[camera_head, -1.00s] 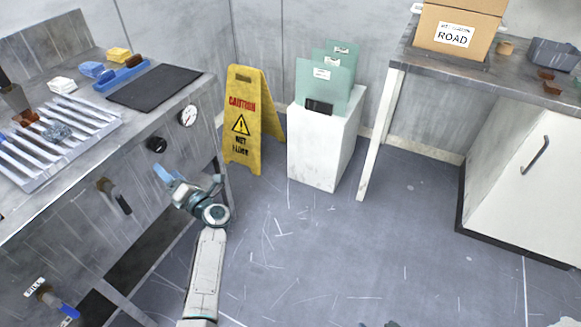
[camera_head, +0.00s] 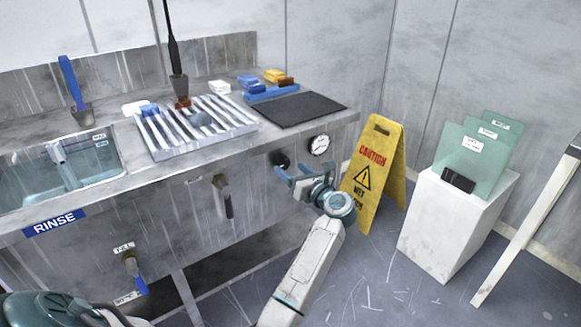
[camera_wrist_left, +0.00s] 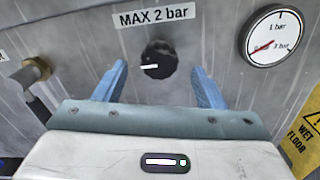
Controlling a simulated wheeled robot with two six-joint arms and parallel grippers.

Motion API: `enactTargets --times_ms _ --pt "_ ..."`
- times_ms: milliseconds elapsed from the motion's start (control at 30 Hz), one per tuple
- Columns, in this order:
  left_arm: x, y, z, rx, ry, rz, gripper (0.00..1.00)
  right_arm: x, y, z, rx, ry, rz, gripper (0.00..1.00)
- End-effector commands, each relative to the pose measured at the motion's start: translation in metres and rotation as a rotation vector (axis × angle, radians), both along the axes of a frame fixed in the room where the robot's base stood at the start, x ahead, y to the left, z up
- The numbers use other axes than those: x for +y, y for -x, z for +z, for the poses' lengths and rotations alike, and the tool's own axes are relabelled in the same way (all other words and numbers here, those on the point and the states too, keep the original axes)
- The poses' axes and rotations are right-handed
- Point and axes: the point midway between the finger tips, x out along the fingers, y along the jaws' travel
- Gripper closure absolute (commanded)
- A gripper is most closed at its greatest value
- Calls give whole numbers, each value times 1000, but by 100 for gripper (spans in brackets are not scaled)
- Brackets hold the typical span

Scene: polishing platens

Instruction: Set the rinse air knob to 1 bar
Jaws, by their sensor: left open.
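The black rinse air knob (camera_head: 279,158) sits on the front panel of the grey sink bench. In the left wrist view the knob (camera_wrist_left: 159,59) has a white mark pointing left, under a "MAX 2 bar" label (camera_wrist_left: 157,17). A round white gauge (camera_wrist_left: 275,36) is to its right; its red needle points to the lower left, away from the 1 bar mark at the top. The gauge also shows in the head view (camera_head: 318,145). My left gripper (camera_head: 290,171) is open in front of the knob, its blue fingers (camera_wrist_left: 159,70) to either side and slightly below it. My right gripper is not seen.
A dark-handled valve (camera_head: 223,195) and a blue-handled valve (camera_head: 131,265) stick out left of the knob. A yellow caution sign (camera_head: 374,170) and a white stand (camera_head: 450,222) with green plates (camera_head: 475,160) stand to the right.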

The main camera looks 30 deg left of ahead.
Motion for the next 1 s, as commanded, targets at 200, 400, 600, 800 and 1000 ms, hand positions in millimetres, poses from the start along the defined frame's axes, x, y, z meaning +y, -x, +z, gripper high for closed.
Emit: enactTargets --times_ms 200,400,600,800,1000 --pt "27 -11 0 0 -1 1 36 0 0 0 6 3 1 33" --pt "33 -13 -1 1 1 -1 36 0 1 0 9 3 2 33" --pt "33 -13 -1 1 0 -1 38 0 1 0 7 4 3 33" --pt "32 -13 -1 1 0 -1 77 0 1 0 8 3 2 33" --pt "32 -13 0 7 -2 -1 80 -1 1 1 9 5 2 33"
